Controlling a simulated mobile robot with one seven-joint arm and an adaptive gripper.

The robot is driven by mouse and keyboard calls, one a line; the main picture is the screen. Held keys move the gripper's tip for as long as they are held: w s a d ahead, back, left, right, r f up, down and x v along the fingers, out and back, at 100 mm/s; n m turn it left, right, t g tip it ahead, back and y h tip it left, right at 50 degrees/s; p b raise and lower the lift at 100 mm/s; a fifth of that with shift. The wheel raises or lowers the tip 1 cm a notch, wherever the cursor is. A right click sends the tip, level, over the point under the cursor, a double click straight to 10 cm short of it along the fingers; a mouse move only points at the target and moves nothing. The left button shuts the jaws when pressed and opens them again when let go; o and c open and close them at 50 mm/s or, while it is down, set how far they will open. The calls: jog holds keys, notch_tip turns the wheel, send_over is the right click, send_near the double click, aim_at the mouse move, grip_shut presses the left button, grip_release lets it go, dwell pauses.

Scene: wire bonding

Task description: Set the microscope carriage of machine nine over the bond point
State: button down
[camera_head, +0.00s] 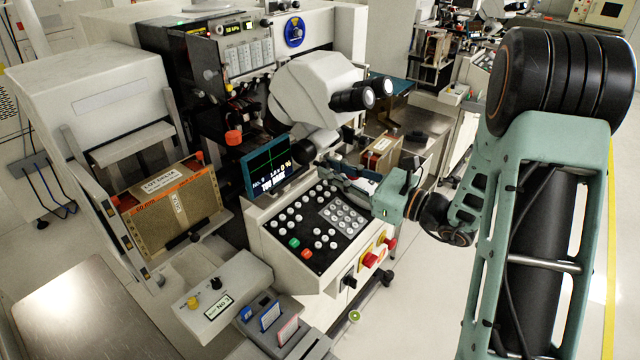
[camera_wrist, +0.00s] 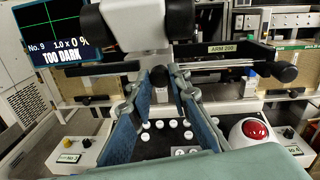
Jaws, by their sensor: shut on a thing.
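The white microscope (camera_head: 318,88) with two black eyepieces stands over machine nine's console; its lower part shows at the top of the wrist view (camera_wrist: 138,22). My gripper (camera_wrist: 160,80) has its two blue fingers on either side of a small black knob (camera_wrist: 160,76) below the microscope, and is shut on it. In the head view my gripper (camera_head: 340,175) reaches in from the right above the keypad, its tips partly hidden. The screen (camera_head: 270,167) shows a green cross and reads No. 9, 1.0x, 0 %, TOO DARK; it also shows in the wrist view (camera_wrist: 55,35). I cannot see the bond point.
The keypad console (camera_head: 315,225) lies below my gripper, with red knobs (camera_head: 372,258) on its front. A small control box (camera_head: 215,300) stands at the front left. In the wrist view, a bar labelled ARM 200 (camera_wrist: 222,49) and a red button (camera_wrist: 255,130) are at the right.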

jog(key=w+d, duration=0.4)
jog(key=w, duration=0.1)
jog(key=shift+w+d+b, duration=0.25)
jog(key=shift+w+b, duration=0.1)
jog(key=c, duration=1.8)
grip_release()
jog(key=shift+s, duration=0.1)
jog(key=v, duration=1.2)
